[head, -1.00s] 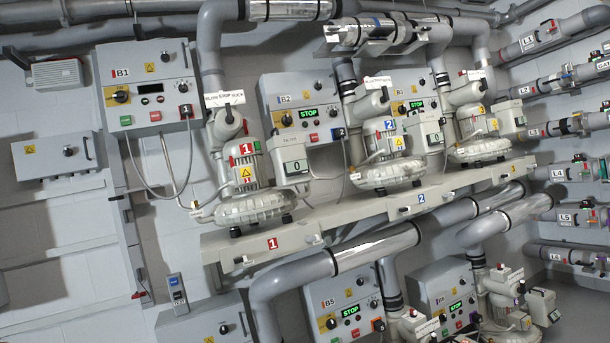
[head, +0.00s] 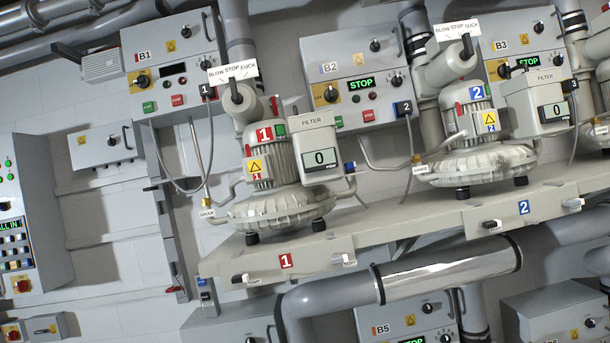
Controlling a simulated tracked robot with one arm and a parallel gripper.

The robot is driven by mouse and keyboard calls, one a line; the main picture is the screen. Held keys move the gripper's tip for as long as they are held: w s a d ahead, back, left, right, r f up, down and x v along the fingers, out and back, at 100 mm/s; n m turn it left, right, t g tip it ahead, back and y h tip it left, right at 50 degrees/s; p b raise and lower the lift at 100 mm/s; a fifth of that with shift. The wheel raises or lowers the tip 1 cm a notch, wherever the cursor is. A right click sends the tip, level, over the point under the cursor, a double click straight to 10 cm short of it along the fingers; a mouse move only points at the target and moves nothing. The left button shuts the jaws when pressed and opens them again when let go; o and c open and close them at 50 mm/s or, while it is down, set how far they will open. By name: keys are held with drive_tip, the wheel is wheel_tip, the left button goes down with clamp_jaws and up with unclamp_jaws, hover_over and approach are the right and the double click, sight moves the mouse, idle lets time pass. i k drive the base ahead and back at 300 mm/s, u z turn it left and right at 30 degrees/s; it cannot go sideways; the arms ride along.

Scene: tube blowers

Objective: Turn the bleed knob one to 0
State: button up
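Blower one (head: 265,170), a pale ribbed unit with a red "1" plate, stands on the bench (head: 230,262) left of centre. At the left end of its pipe is a small brass-coloured fitting (head: 207,203) with a small white tag (head: 207,213) below it. The tag is too small to read surely, so I cannot tell if this is bleed knob one or what its setting is. A filter box (head: 317,145) on the blower's right shows 0. A lever (head: 235,90) on top stands at a BLOW/STOP/SUCK plate (head: 233,72). My gripper is not in view.
Control box B1 (head: 185,50) hangs behind, its display dark, with a cable looping down. Box B2 (head: 350,60) shows STOP. Blower two (head: 470,130) stands to the right. Large pipes (head: 440,275) run below the bench. A control cabinet (head: 50,200) stands at far left.

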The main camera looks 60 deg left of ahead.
sight(349, 166)
drive_tip(key=u, duration=0.65)
drive_tip(key=i, duration=1.2)
drive_tip(key=u, duration=0.8)
drive_tip(key=k, duration=0.85)
drive_tip(key=u, duration=0.2)
drive_tip(key=i, duration=0.9)
drive_tip(key=z, duration=0.1)
